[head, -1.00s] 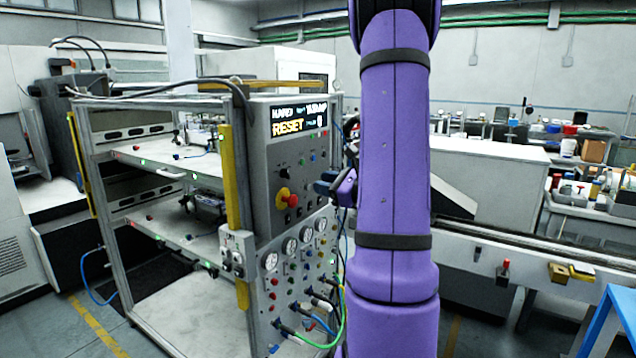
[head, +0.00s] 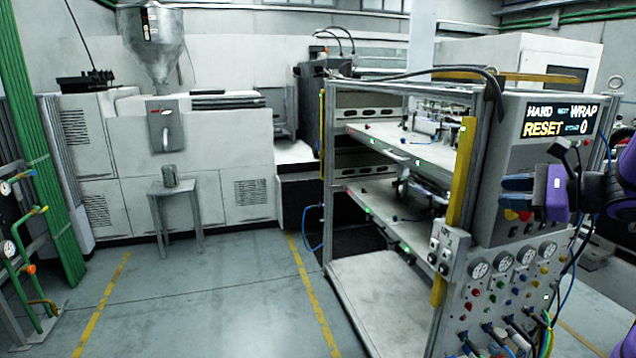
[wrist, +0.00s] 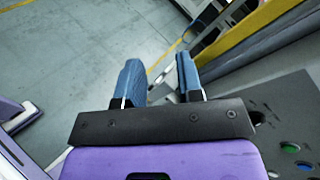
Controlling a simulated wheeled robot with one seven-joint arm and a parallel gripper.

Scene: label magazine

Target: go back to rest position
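My gripper (head: 508,190) is at the right in the head view, in front of the grey control panel (head: 497,150) of the label machine. It covers part of the panel's buttons. In the wrist view its two blue fingers (wrist: 160,80) stand apart with an empty gap between them, above the grey floor. My purple arm shows at the right edge of the head view. The panel's screen (head: 558,121) shows "HAND" and "RESET".
The machine's metal frame and yellow guard (head: 459,188) stand close left of my gripper. Gauges (head: 503,257) and hoses are below. The floor (head: 215,300) between is clear.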

